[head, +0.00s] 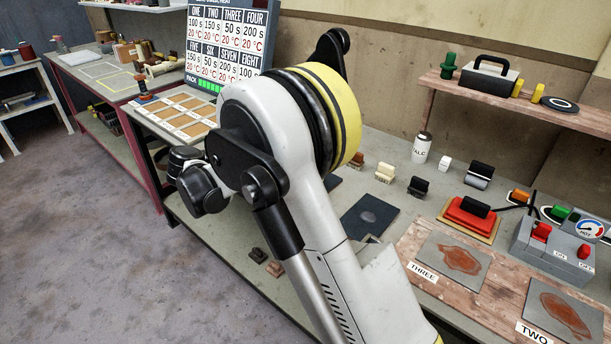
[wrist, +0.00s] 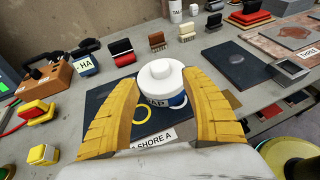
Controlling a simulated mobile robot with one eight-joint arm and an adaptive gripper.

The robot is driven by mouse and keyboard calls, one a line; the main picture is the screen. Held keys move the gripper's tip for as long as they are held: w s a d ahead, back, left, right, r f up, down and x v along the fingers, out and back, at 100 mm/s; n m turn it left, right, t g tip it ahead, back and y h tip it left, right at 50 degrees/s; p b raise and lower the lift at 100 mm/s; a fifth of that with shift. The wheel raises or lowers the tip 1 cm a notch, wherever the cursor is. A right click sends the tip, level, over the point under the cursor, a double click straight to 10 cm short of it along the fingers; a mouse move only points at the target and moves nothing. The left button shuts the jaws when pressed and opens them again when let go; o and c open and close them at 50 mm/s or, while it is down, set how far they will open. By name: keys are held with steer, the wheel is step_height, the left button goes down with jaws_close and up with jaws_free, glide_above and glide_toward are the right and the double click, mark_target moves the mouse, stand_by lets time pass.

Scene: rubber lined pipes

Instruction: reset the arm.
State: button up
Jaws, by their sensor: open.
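My gripper (wrist: 162,84) shows in the wrist view with its two yellow ribbed fingers open. A white-topped jar (wrist: 161,74) with a blue band and a partly hidden label stands between the fingers.
The grey bench (head: 394,163) carries several stamp-like blocks, a dark plate (head: 368,217), a white TALC bottle (head: 422,147) and a red block (head: 468,213). A raised shelf (head: 591,119) runs along the wall. A sign board (head: 226,45) stands behind my arm. Open floor (head: 90,240) lies left.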

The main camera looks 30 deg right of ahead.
steer(key=shift+v, duration=1.8)
steer(key=s+r+m+t+y, duration=0.25)
steer(key=s+m+y, duration=0.45)
steer(key=s, duration=0.6)
steer(key=s+a+f+m+t+y, duration=0.1)
steer(key=s+a+m+y, duration=0.2)
steer(key=s+m, duration=0.3)
steer(key=s+a+f+m+t+y, duration=0.1)
steer(key=s+a+m+t+y, duration=0.1)
steer(key=s+m, duration=0.4)
steer(key=shift+s+a+y, duration=0.65)
steer(key=shift+a+y, duration=0.15)
steer(key=shift+a, duration=0.15)
steer(key=shift+f, duration=0.1)
